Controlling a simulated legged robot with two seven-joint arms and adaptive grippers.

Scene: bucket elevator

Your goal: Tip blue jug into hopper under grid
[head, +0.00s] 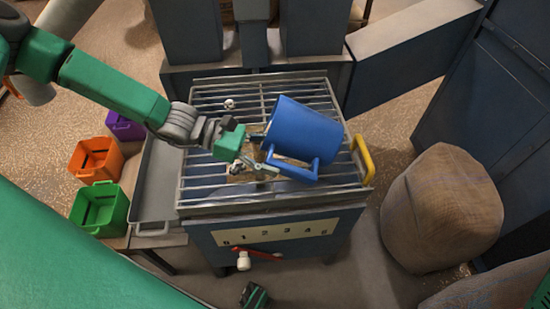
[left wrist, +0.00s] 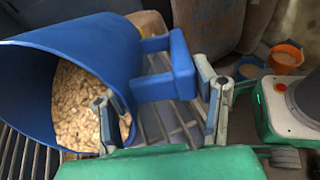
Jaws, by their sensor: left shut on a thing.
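The blue jug (head: 305,130) is tilted on its side above the metal grid (head: 205,190). In the left wrist view the jug (left wrist: 50,45) shows its open mouth, with pale flaky grain (left wrist: 85,105) inside. My left gripper (head: 262,153) is shut on the jug's handle (left wrist: 170,75), with the handle between its two fingers. Some tan material shows below the grid bars near the gripper; the hopper beneath is mostly hidden by bars, jug and gripper.
A purple bin (head: 124,127), an orange bin (head: 97,158) and a green bin (head: 100,207) stand left of the grid. A yellow handle (head: 362,160) is at the grid's right edge. A numbered panel with a red lever (head: 256,252) is in front. A bulging sack (head: 440,208) stands right.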

